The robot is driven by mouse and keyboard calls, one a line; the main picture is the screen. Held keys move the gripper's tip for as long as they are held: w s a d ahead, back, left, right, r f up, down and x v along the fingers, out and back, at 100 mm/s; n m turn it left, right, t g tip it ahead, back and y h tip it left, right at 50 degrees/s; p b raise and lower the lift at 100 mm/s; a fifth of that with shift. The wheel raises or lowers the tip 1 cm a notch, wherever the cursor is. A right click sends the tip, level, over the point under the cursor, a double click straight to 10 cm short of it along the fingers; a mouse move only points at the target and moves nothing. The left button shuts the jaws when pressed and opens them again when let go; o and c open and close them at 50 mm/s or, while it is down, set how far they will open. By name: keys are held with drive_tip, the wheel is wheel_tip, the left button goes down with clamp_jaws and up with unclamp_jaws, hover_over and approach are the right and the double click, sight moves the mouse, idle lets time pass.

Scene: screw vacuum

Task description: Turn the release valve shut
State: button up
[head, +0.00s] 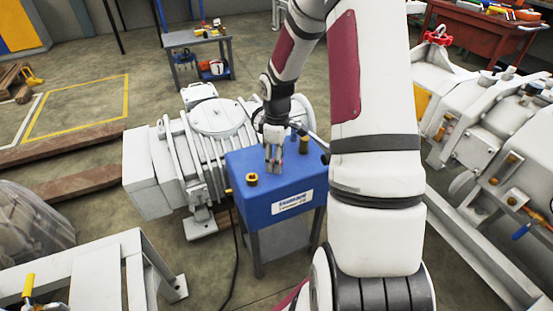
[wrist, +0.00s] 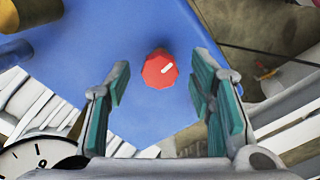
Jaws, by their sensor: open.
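The release valve looks to be the red octagonal knob with a white mark (wrist: 160,70) on top of the blue box (head: 283,184). In the wrist view the knob lies ahead of my gripper (wrist: 160,92), between the lines of its two fingers, with blue surface showing around it. My gripper is open and empty, with teal pads on the fingers. In the head view my gripper (head: 273,166) points down over the blue box's top. The knob cannot be made out clearly there, near the fingers. Whether the fingers touch it cannot be told.
Brass fittings (head: 252,179) stand on the blue box's top near my gripper. A white ribbed pump (head: 215,118) stands behind and left of the box. In the wrist view a round dial (wrist: 35,158) shows lower left. More white machinery (head: 480,145) stands at right.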

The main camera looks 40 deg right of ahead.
drive_tip(key=shift+c, duration=0.3)
drive_tip(key=c, duration=1.1)
drive_tip(key=m+p, duration=0.1)
drive_tip(key=m, duration=0.3)
drive_tip(key=shift+m, duration=0.4)
drive_tip(key=m, duration=0.4)
drive_tip(key=shift+m, duration=0.3)
drive_tip(key=m+p, duration=0.1)
drive_tip(key=m, duration=0.8)
drive_tip(key=shift+p, duration=0.35)
drive_tip(key=shift+m, duration=0.3)
